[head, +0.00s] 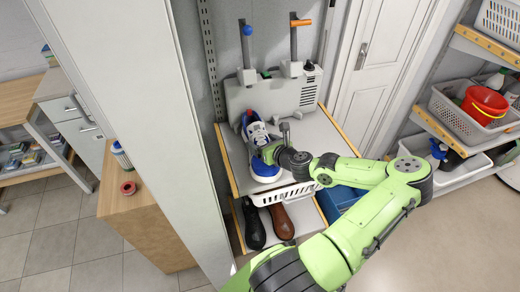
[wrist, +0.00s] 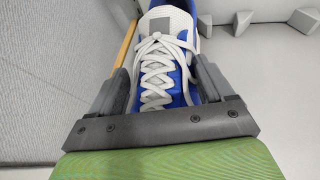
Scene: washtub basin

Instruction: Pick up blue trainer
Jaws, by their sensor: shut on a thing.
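A grey machine (head: 275,95) with two upright handles stands behind the trainer. A white basket (head: 284,194) sits at the shelf's front edge. A black shoe (head: 254,226) and a brown shoe (head: 282,222) stand below. A tall white panel (head: 150,110) closes off the left side.

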